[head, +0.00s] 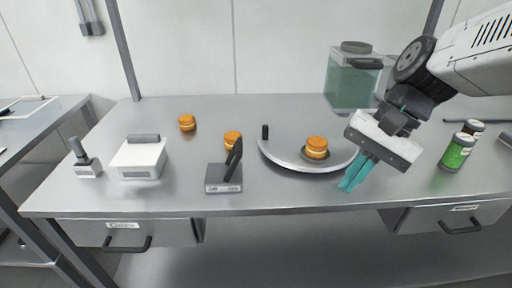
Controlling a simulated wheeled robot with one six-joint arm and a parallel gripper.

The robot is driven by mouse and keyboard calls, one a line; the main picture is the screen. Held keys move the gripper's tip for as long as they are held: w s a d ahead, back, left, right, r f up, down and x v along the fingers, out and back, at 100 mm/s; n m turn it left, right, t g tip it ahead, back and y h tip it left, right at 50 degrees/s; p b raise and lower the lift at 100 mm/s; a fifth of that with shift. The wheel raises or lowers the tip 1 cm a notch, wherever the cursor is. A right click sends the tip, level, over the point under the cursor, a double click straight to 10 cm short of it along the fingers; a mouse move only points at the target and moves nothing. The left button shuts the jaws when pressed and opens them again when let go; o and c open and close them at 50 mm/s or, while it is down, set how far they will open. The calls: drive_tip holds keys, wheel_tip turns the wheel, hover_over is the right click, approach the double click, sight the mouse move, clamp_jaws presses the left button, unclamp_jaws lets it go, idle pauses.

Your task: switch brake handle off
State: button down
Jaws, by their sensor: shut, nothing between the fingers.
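The brake handle (233,159) is a black lever on a grey base (222,187) near the front edge of the table. The base's front label reads "Off" at the left and seemingly "On" at the right. The lever stands up and leans to the right, towards the right-hand label. My gripper (350,185) has teal fingers, shut and empty. It points down over the front right of the round turntable, well to the right of the brake handle and apart from it.
The turntable (290,161) carries a filled round (317,147) on a small dark dish. Two more rounds (187,122) (232,140) lie behind the handle. A white box (140,158) and a black knobbed lever (77,148) stand left.

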drive_tip(key=w+a+f+m+t+y, duration=0.1)
drive_tip(key=w+m+y, duration=0.3)
drive_tip(key=w, duration=0.5)
drive_tip(key=w+a+f+m+t+y, duration=0.1)
drive_tip(key=w+f+m+y, duration=0.3)
drive_tip(key=w+m, duration=0.4)
drive_tip(key=shift+w+f+y, duration=0.2)
drive_tip(key=shift+w+y, duration=0.1)
drive_tip(key=shift+w, duration=0.95)
drive_tip(key=shift+a, duration=0.2)
drive_tip(key=a+r+x, duration=0.1)
drive_tip(key=r+x, duration=0.1)
drive_tip(key=x, duration=1)
drive_tip(key=shift+a+r, duration=0.2)
drive_tip(key=shift+a, duration=0.1)
